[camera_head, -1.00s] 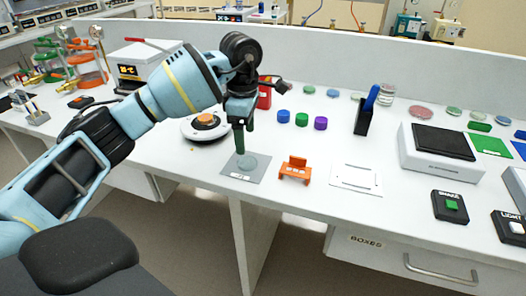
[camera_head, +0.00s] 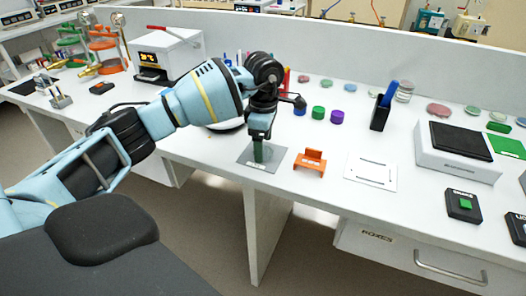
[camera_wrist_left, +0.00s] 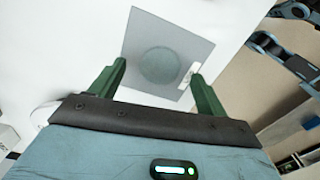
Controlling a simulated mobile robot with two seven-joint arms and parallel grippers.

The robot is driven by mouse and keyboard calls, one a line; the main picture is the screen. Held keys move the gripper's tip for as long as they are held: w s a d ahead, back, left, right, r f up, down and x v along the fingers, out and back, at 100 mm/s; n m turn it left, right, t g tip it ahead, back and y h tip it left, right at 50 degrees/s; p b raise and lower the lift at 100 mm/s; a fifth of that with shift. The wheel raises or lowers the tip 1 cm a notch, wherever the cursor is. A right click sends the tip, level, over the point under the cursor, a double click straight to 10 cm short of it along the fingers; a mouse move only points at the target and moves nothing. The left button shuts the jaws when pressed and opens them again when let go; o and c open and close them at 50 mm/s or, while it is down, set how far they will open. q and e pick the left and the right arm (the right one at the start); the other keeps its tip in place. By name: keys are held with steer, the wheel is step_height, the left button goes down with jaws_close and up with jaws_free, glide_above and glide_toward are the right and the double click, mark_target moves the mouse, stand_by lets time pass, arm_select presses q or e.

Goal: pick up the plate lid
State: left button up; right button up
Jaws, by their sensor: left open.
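A clear round dish with its lid (camera_wrist_left: 159,66) lies flat on a grey square mat (camera_wrist_left: 180,38) in the left wrist view. I cannot tell lid from dish there. My left gripper (camera_wrist_left: 159,72) is open and empty, with its two green fingers pointing at the dish, one on each side of it in the picture. In the head view the left gripper (camera_head: 259,153) points down over the mat (camera_head: 277,155) and hides most of the dish. I cannot tell whether the fingers touch the mat. My right gripper is not in view.
An orange holder (camera_head: 311,162) and a white framed card (camera_head: 371,172) are right of the mat. Behind stand blue, green (camera_head: 318,112) and purple caps and a black pen holder (camera_head: 380,117). A white device (camera_head: 456,160) is further right. The bench's front edge is close.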

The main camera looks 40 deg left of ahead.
arm_select(q)
steer(key=shift+f, duration=0.6)
steer(key=c, duration=1.1)
steer(key=shift+r, duration=0.1)
steer(key=shift+r, duration=0.5)
step_height(320, 180, up, 2)
steer(key=shift+r, duration=0.2)
steer(key=s+d, duration=0.3)
steer(key=s, duration=0.4)
steer(key=s+d+r, duration=0.1)
steer(key=s+d, duration=0.3)
steer(key=s, duration=0.3)
steer(key=shift+d+r+b, duration=0.2)
steer(key=shift+d+b, duration=0.1)
steer(key=shift+b, duration=0.1)
steer(key=shift+r, duration=0.1)
